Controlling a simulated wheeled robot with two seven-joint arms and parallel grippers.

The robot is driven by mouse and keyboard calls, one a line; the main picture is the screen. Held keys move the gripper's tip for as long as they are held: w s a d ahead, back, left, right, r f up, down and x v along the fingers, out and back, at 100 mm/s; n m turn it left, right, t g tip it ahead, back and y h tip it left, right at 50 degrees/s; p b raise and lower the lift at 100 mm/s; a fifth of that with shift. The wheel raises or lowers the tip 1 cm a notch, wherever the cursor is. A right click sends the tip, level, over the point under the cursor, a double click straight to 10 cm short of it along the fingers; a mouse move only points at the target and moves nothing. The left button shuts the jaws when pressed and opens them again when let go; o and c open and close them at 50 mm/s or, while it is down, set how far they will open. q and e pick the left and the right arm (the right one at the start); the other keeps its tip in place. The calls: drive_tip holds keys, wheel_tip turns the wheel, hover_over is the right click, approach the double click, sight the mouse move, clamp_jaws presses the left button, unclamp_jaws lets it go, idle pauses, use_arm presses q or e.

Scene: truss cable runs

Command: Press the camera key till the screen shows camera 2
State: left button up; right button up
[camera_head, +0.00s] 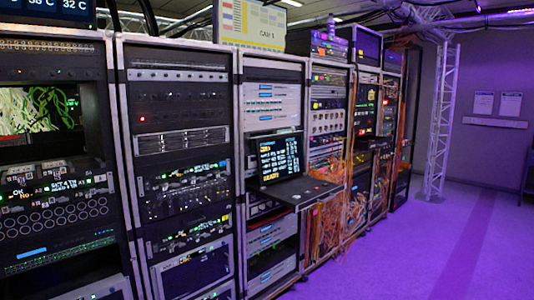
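A pale yellow-edged panel (250,22) stands on top of the racks at upper centre. Small text on it looks like "CAM 1". A dark screen (276,158) with yellow and white text lines sits in the third rack from the left; its text is too small to read. A dark pull-out shelf (301,191) sticks out below it, with small marks on top, one reddish. I cannot tell which mark, if any, is the camera key. Neither of my grippers is in view.
Equipment racks (180,140) line the left and centre, receding to the right. Orange cables (325,225) hang from the racks beyond the shelf. A white truss tower (442,120) stands near the back wall. The purple-lit floor (430,250) at right is clear.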

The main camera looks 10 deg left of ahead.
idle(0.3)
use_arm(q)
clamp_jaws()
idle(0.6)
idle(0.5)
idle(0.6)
